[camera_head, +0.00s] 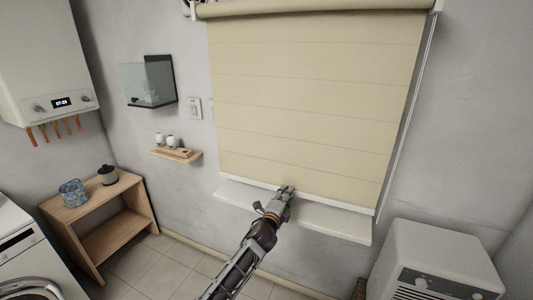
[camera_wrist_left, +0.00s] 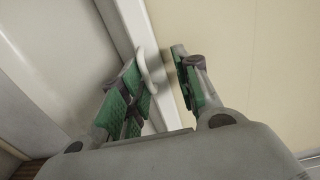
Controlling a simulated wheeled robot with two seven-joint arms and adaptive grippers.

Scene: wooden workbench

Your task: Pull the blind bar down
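The beige blind (camera_head: 310,95) hangs far down over the window, and its white blind bar (camera_head: 335,202) runs along its lower edge just above the sill. My left gripper (camera_head: 285,190) is at the bar, near its middle. In the left wrist view, the green-padded fingers of my left gripper (camera_wrist_left: 160,82) stand apart. The white bar (camera_wrist_left: 120,25) passes between them, with a small rounded white tab (camera_wrist_left: 151,66) close to the left finger. A gap shows beside the right finger; whether either finger touches is unclear. My right gripper is out of view.
A white window sill (camera_head: 320,222) juts out below the bar. A white appliance (camera_head: 435,262) stands at the lower right. A wooden shelf unit (camera_head: 100,205) with a pot and blue container stands left. A boiler (camera_head: 45,60) hangs on the wall.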

